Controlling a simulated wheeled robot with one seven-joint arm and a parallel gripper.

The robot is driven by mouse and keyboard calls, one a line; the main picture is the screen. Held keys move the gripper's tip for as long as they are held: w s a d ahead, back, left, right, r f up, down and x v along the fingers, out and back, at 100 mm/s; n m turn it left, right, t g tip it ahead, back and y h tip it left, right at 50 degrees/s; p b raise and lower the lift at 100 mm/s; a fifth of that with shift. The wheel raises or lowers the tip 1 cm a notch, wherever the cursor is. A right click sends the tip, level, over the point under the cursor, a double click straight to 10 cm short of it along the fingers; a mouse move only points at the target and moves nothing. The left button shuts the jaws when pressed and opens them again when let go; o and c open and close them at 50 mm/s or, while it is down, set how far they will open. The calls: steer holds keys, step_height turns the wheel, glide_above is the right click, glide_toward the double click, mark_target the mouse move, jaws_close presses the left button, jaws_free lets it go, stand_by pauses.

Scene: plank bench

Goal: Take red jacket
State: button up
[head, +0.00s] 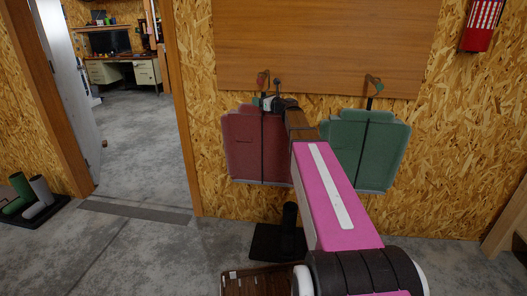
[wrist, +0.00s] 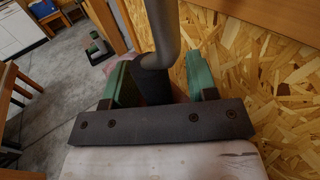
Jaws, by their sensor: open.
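The red jacket (head: 245,145) hangs flat against the chipboard wall, left of the green jacket (head: 368,145). My gripper (head: 268,102) is at the top of the red jacket, and my arm covers its right side. In the wrist view my gripper (wrist: 158,65) is open, with a green finger on each side of a dark, thick piece (wrist: 152,85) below a grey curved bar (wrist: 165,30). A little dull red shows behind the fingers. Whether the fingers touch the dark piece cannot be told.
A wall hook (head: 263,78) stands above the red jacket and another hook (head: 374,82) above the green one, both on a wooden panel (head: 325,45). A doorway is at left.

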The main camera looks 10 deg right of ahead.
steer(key=shift+c, duration=0.3)
jaws_close()
stand_by(1.1)
